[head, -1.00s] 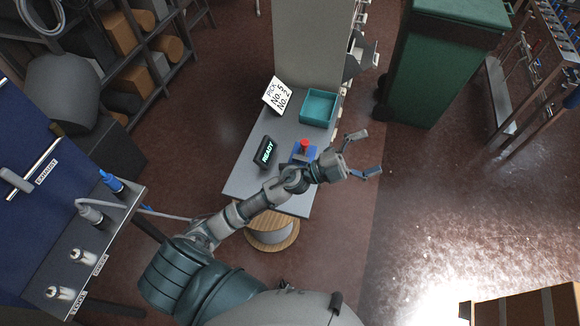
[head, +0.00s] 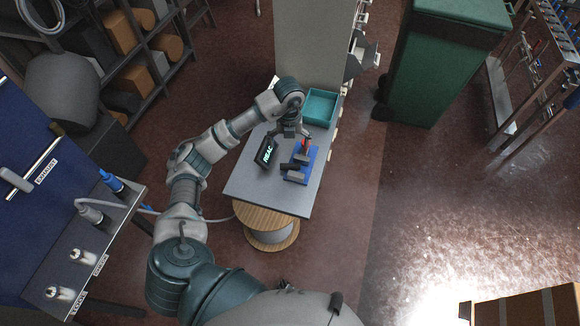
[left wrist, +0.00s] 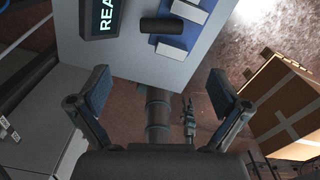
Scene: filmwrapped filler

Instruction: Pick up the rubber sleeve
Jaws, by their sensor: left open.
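The black cylinder that appears to be the rubber sleeve (left wrist: 162,26) lies on its side by the blue base with pale blocks in the left wrist view. In the head view the sleeve (head: 289,166) is small and dark, at the left edge of the blue base (head: 313,158). My left gripper (head: 298,132) points down over the table, beyond the sleeve. In the left wrist view the left gripper (left wrist: 160,92) is open, with nothing between its fingers; the sleeve is above them in the picture. A small grey, gripper-like part shows below the table edge there, too unclear to read.
The black READY display (head: 266,152) stands just left of the sleeve. A red knob (head: 306,145) stands by the blue base. A teal bin (head: 320,92) sits at the table's back. The near part of the grey tabletop (head: 265,192) is clear.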

